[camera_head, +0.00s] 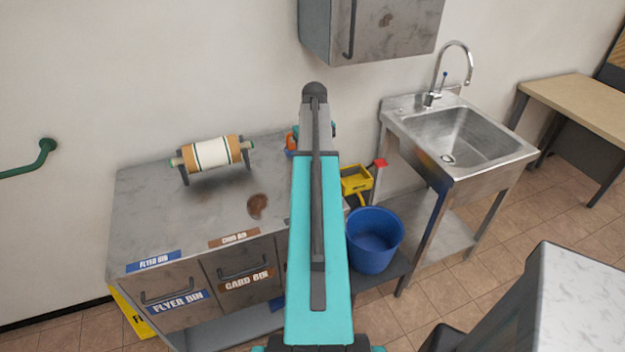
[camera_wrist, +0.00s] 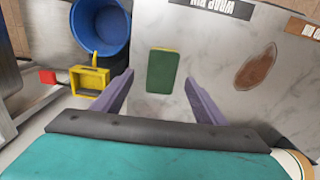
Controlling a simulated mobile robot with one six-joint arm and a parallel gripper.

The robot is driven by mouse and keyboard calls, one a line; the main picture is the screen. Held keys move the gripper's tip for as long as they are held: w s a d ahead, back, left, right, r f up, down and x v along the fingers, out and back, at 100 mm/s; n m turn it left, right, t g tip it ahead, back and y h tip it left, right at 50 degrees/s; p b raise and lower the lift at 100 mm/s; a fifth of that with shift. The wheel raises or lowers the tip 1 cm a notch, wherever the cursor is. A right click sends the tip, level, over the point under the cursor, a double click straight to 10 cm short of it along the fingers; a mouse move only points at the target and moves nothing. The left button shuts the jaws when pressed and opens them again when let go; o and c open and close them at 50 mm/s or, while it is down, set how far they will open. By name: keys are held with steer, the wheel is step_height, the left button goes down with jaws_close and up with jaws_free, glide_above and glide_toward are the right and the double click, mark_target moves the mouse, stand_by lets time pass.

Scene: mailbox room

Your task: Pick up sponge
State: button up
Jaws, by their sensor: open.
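The sponge (camera_wrist: 162,71) is green with a thin yellow edge and lies flat on the grey worktop in the wrist view. My gripper (camera_wrist: 161,88) is open, its two purple fingers apart on either side of the sponge in that view. Nothing is between the fingers that I can tell is gripped; the height above the worktop is unclear. In the head view the sponge is hidden behind my teal arm, and the fingers do not show there.
The metal worktop (camera_head: 205,213) holds a paper-roll stand (camera_head: 211,154) and a brown stain (camera_head: 257,206). A blue bucket (camera_head: 374,240) and a yellow wringer (camera_head: 356,180) stand to the right. Beyond is a steel sink (camera_head: 462,135). A wall cabinet (camera_head: 385,28) hangs above.

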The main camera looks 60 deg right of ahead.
steer(key=shift+w+a+f+p, duration=0.15)
steer(key=shift+f+p, duration=0.3)
steer(key=shift+f, duration=0.25)
steer(key=shift+s+a+f+p, duration=0.1)
steer(key=shift+f+p, duration=0.35)
steer(key=shift+f, duration=1.3)
steer(key=c, duration=1.1)
